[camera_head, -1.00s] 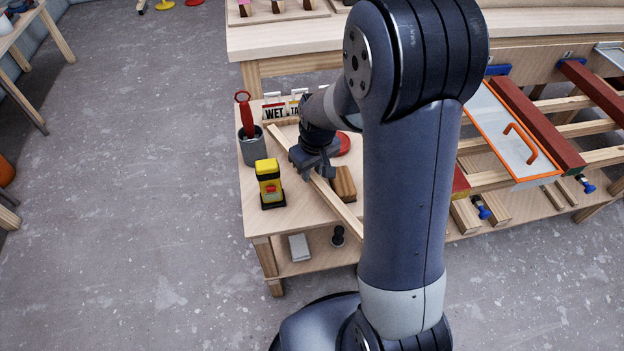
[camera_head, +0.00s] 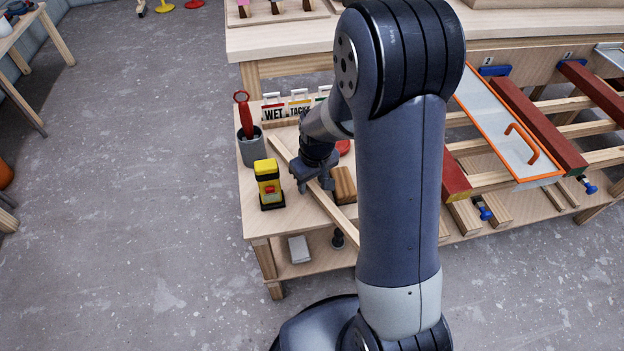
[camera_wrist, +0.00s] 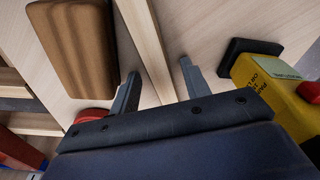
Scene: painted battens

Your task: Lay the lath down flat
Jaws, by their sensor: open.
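The lath (camera_head: 331,210) is a long, thin, pale wooden strip. It lies slantwise over the small wooden table, and its near end runs behind my arm. My gripper (camera_head: 316,186) is over its middle, jaws open. In the wrist view the lath (camera_wrist: 146,45) passes between the two spread fingers of my gripper (camera_wrist: 159,70), with gaps on both sides. Two of its long faces show there; I cannot tell for sure which is the broader.
A brown wooden block (camera_head: 344,185) sits close right of the lath. A yellow and black device (camera_head: 268,184) stands left, and a grey pot (camera_head: 252,148) with a red-handled tool stands behind it. Small signs (camera_head: 299,105) stand at the back. A rack (camera_head: 540,125) is at right.

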